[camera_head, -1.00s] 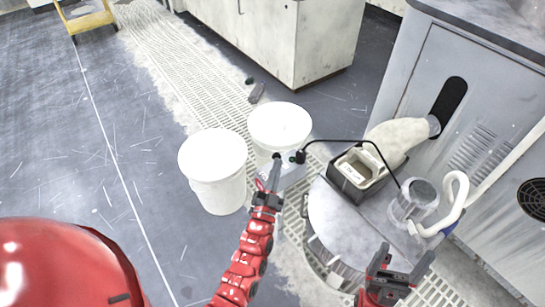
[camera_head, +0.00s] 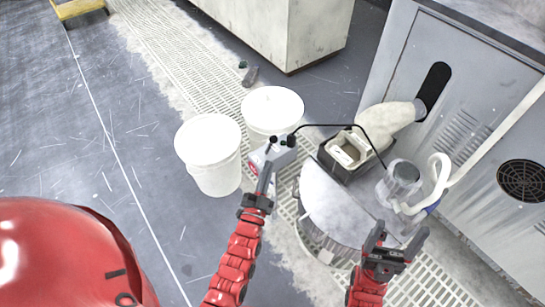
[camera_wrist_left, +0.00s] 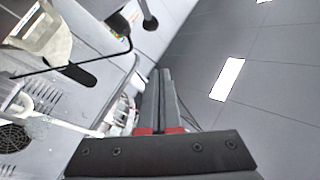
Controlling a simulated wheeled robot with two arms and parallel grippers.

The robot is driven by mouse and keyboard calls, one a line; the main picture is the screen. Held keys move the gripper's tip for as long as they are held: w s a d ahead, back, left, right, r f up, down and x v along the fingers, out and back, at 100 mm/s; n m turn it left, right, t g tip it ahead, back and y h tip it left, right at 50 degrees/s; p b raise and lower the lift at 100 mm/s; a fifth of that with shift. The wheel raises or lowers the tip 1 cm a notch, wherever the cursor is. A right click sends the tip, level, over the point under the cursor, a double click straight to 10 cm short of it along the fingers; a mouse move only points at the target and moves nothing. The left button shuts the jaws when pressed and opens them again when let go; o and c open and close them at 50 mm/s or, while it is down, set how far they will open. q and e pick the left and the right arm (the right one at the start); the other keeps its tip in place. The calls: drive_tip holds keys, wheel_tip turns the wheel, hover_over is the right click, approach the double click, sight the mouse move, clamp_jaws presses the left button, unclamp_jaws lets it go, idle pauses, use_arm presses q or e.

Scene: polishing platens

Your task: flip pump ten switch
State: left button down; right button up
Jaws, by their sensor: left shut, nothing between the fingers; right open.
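A small light grey switch box (camera_head: 272,153) with black knob-like parts on top and a small red patch on its side stands between the white buckets and the round metal drum. A black cable runs from it to the right. Which part is the switch lever is too small to tell. My left gripper (camera_head: 266,174) is shut and empty, its tips just in front of the box's near side; contact cannot be told. Its closed fingers also show in the left wrist view (camera_wrist_left: 162,98). My right gripper (camera_head: 397,240) is open and empty in front of the drum's right side.
Two white lidded buckets (camera_head: 210,140) (camera_head: 272,108) stand left of and behind the box. The metal drum (camera_head: 335,205) carries a black-framed unit (camera_head: 350,150) and a metal cylinder with a white hose (camera_head: 440,178). A grey cabinet (camera_head: 470,95) stands at the right. Open floor lies left.

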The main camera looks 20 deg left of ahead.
use_arm(q)
drive_tip(key=v, duration=0.5)
drive_tip(key=shift+s+r, duration=0.15)
drive_tip(key=shift+r, duration=0.2)
drive_tip(key=shift+r, duration=0.1)
